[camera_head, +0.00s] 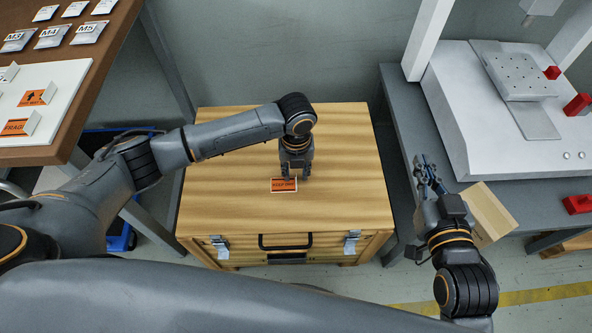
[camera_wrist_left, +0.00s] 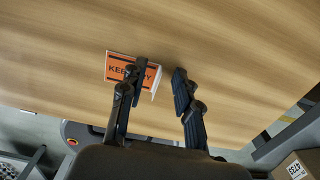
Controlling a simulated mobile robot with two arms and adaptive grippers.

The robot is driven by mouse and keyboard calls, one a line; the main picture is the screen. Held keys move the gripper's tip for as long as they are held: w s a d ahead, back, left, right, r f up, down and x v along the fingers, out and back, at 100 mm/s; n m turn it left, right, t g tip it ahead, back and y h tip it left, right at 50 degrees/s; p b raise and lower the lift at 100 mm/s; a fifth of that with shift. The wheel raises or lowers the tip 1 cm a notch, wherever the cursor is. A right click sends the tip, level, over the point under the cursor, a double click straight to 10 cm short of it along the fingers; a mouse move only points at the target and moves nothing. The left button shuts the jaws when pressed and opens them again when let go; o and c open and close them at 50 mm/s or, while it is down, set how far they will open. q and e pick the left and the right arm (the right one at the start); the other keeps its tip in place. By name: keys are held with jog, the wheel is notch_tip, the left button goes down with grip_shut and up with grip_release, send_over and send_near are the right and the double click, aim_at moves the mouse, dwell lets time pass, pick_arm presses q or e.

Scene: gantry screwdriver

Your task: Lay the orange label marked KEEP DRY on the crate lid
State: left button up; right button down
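The orange KEEP DRY label (camera_head: 284,185) lies on the wooden crate lid (camera_head: 225,150), near the middle of its front half. Its black print and a raised white tab show in the left wrist view (camera_wrist_left: 116,68). My left gripper (camera_head: 291,177) points down at the label's rear edge. In the wrist view its fingers (camera_wrist_left: 161,70) are apart, with the white tab in the gap; one finger covers part of the print. No grip on the tab is visible. My right gripper (camera_head: 429,172) is off the crate's right side, fingers apart and empty.
A brown board (camera_head: 100,55) at left holds more labels on a white panel (camera_head: 62,78). A grey bench (camera_head: 405,110) with a white gantry machine (camera_head: 450,110) stands at right. A cardboard box (camera_head: 490,215) is beside my right wrist. Most of the lid is bare.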

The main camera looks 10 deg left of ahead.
pick_arm(q)
notch_tip(320, 180, up, 12)
dwell(0.4)
jog(key=shift+f, duration=0.15)
